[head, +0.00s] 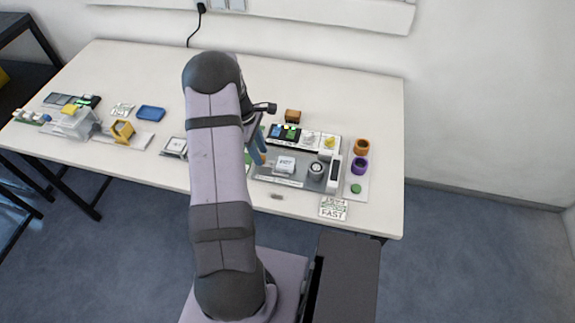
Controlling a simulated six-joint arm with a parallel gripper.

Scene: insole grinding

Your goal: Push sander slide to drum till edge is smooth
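The sander station is a grey plate (300,184) on the right half of the table. A small white labelled block (285,165), apparently the slide, sits on it. A round grey part with a pale top (317,170), apparently the drum, stands to its right with a small gap between them. My gripper (261,154) hangs at the plate's left edge, left of the white block. My arm hides most of it, and whether its fingers are open or shut does not show. The insole edge cannot be made out.
Behind the plate are a panel with a lit screen (286,132) and an orange block (292,116). An orange ring (362,147), a purple ring (359,165) and a green disc (356,188) lie right. A FAST card (333,208) lies near the front edge.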

